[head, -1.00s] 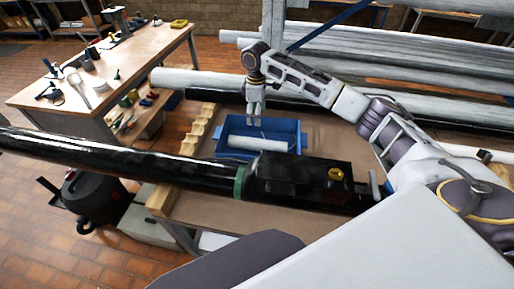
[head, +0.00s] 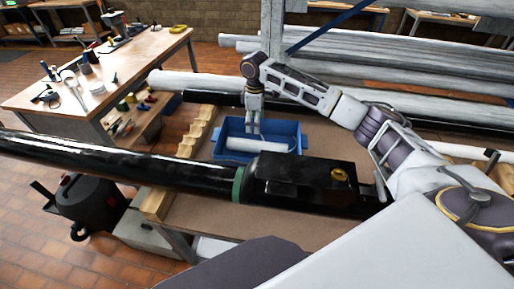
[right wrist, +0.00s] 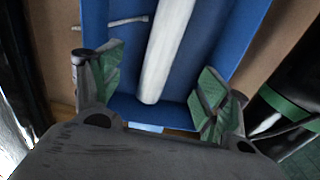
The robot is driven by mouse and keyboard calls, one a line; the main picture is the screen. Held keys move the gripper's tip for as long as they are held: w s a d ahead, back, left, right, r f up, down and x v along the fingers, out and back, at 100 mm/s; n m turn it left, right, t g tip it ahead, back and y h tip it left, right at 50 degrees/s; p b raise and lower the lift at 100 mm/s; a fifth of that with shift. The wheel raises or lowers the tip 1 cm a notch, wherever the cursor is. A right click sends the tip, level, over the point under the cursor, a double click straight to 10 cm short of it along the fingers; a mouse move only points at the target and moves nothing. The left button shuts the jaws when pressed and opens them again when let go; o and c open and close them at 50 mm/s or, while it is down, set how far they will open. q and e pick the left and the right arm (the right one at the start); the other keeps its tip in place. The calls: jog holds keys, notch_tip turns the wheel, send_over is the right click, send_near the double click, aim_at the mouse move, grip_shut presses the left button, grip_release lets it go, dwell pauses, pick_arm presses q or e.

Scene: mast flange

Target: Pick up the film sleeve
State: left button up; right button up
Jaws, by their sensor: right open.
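The film sleeve is a white cylinder (head: 266,146) lying in a blue tray (head: 297,137). In the right wrist view the sleeve (right wrist: 166,50) runs lengthwise away from me, its near end close to the tray's near wall; the tray (right wrist: 215,40) fills the middle. My right gripper (head: 254,132) points down over the sleeve. Its green-padded fingers (right wrist: 157,88) are spread wide, one to each side of the sleeve's line, with nothing between the pads. I cannot tell how far the fingertips are above the sleeve. My left gripper is not in view.
A long black pipe (head: 110,160) with a black box-like fitting (head: 300,175) lies in front of the tray. A notched wooden rack (head: 196,133) stands left of it. Pale pipes (head: 360,72) are racked behind. A thin pale rod (right wrist: 126,21) shows beside the sleeve.

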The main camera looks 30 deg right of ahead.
aim_at(254, 141)
notch_tip(254, 141, down, 8)
jog(key=shift+f, duration=0.15)
dwell(0.4)
jog(key=shift+a+f, duration=0.2)
jog(key=shift+f, duration=0.75)
jog(key=shift+a+f, duration=0.2)
jog(key=shift+f, duration=1.45)
jog(key=c, duration=1.1)
jog(key=shift+r, duration=5.05)
